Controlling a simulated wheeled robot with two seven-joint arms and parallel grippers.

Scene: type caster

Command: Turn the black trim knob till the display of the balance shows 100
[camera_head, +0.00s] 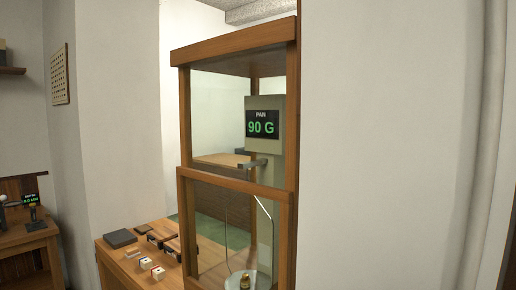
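The balance stands in a tall wooden-framed glass case (235,181) in the middle of the head view. Its display (262,126) shows "PAN" and "90 G" in green on black, on a pale grey post. A grey arm (251,164) sticks out to the left below the display. A thin wire hanger (269,222) hangs in the lower case. A small brass-coloured weight (245,282) is at the bottom edge of the picture. I cannot make out the black trim knob. Neither of my grippers is in view.
A wooden table (112,268) left of the case holds a dark flat pad (120,238), several dark boxes and two small white blocks (146,263). Another bench (28,239) with a small display is at the far left. A pale wall (390,150) fills the right side.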

